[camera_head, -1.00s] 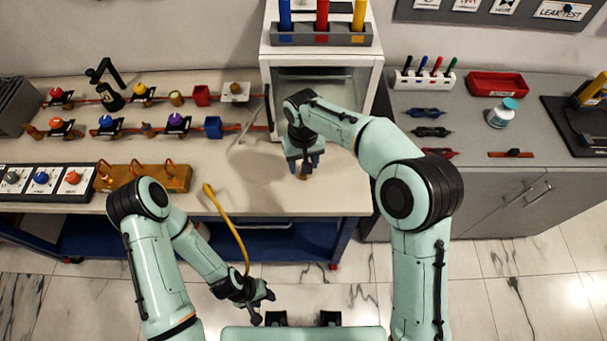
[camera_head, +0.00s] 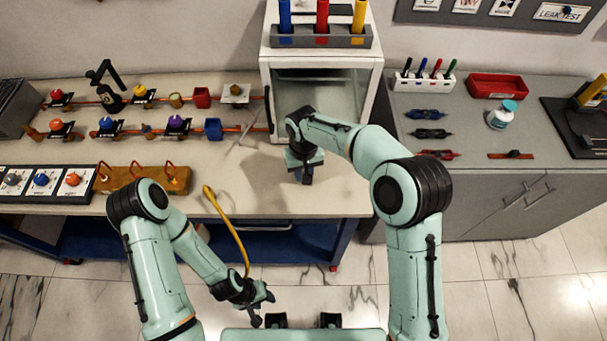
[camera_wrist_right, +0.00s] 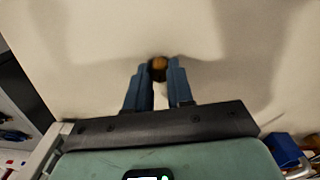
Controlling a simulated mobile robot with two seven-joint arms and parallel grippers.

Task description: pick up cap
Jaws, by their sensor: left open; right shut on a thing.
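The cap (camera_wrist_right: 159,66) shows in the right wrist view as a small round brown-orange piece between the fingertips. My right gripper (camera_wrist_right: 159,72) is shut on it, with a blue finger on each side. In the head view my right gripper (camera_head: 304,176) is over the front part of the pale bench, before the open-fronted white cabinet. There the cap is hidden by the gripper. I cannot tell whether the cap touches the bench. My left gripper (camera_head: 262,300) is open and empty, low in front of the bench, near the floor area in the picture.
The white cabinet (camera_head: 377,75) stands behind my right gripper. Pipe rows with coloured knobs and a wooden block (camera_head: 130,181) fill the bench's left side. Bench around the right gripper is clear.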

